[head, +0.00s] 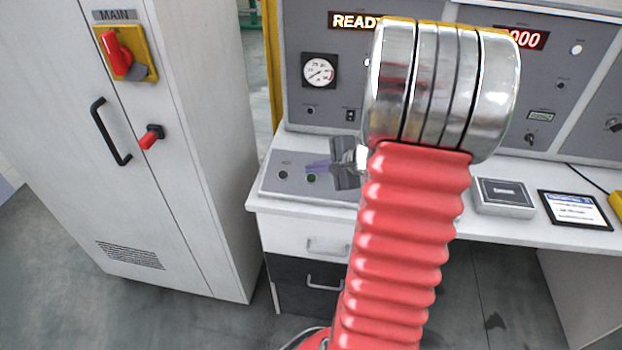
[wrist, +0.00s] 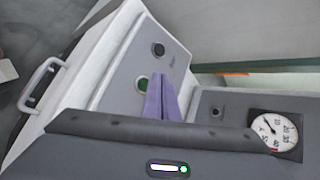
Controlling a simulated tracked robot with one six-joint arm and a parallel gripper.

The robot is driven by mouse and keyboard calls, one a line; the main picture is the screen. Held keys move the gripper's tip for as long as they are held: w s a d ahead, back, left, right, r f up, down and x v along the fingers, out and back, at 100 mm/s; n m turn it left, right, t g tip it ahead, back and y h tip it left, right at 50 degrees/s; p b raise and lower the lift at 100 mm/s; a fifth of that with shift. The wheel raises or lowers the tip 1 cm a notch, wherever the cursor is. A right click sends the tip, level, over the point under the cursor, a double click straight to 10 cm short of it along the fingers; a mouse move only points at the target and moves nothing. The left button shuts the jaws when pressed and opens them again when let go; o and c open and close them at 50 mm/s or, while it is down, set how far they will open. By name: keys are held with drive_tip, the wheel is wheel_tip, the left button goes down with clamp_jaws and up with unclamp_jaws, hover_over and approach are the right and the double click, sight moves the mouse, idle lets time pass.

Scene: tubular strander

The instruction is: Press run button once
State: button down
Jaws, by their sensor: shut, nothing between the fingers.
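A green button (head: 311,177), likely the run button, sits on the sloped grey panel of the desk (head: 270,187); its label is too small to read. It also shows in the wrist view (wrist: 142,84), just left of my fingers. A dark button (head: 283,174) lies to its left on the same panel and appears above it in the wrist view (wrist: 158,48). My gripper (head: 308,167) has purple fingers, shut and empty, over the panel close to the green button; the wrist view shows the fingers too (wrist: 160,78). I cannot tell whether they touch the panel.
A grey upright console (head: 330,60) with a lit READY display and a round gauge (head: 319,70) stands behind the desk. A white cabinet (head: 180,200) with a red main switch (head: 118,53) stands left. A small box (head: 503,196) and a framed sheet (head: 575,210) lie right.

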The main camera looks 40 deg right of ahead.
drive_tip(key=shift+w+d+f, duration=0.15)
drive_tip(key=shift+d+f, duration=0.05)
drive_tip(key=shift+f, duration=0.65)
